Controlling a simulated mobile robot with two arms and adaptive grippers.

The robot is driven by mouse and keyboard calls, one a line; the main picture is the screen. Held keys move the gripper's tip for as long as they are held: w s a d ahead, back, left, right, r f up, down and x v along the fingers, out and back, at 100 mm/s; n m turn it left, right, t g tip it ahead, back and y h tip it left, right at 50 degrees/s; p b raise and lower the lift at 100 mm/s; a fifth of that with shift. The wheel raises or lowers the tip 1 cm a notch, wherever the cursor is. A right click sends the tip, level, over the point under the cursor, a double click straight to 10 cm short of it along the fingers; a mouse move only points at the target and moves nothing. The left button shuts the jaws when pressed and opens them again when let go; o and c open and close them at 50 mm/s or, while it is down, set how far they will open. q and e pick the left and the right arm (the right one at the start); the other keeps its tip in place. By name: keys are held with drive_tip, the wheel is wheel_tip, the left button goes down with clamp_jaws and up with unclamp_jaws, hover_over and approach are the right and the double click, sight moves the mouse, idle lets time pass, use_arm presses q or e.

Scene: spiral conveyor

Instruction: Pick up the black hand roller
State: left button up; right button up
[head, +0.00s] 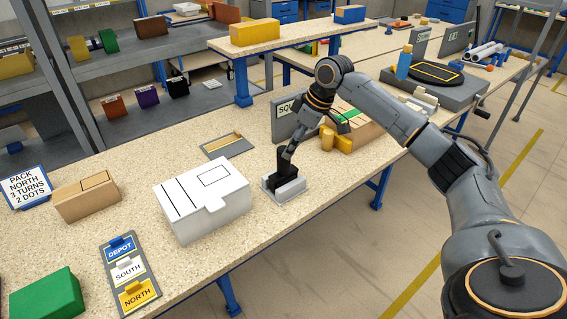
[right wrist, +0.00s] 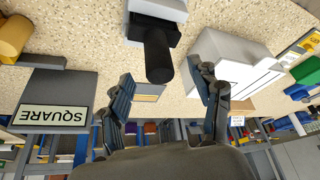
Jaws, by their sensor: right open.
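The black hand roller (head: 285,166) stands upright with its black handle up, in a light grey holder (head: 290,188) on the speckled table. In the right wrist view the black handle (right wrist: 158,55) points toward me, and the pale holder (right wrist: 158,10) is at the top edge. My right gripper (head: 291,146) is just above the handle in the head view. In the right wrist view its two fingers (right wrist: 166,80) are spread apart and empty, with the handle's end between and just beyond the tips. I cannot tell whether they touch it. My left gripper is not in view.
A white box (head: 205,200) stands close left of the holder. A grey SQUARE sign (head: 283,119) and yellow cylinders (head: 336,141) are behind and to the right. A grey tray (head: 227,146) lies behind. The table's front edge is close, with bare surface around the holder.

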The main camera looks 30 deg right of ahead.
sight(283, 159)
drive_tip(key=shift+w+x, duration=0.25)
drive_tip(key=shift+x, duration=0.9)
drive_tip(key=shift+p+x, duration=0.8)
drive_tip(key=shift+x, duration=1.5)
drive_tip(key=shift+f, duration=0.25)
drive_tip(key=c, duration=1.3)
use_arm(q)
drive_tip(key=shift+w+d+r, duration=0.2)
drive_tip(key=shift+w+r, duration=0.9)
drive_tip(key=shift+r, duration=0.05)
use_arm(e)
clamp_jaws()
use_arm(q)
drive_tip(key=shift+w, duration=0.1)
use_arm(e)
drive_tip(key=shift+r, duration=0.1)
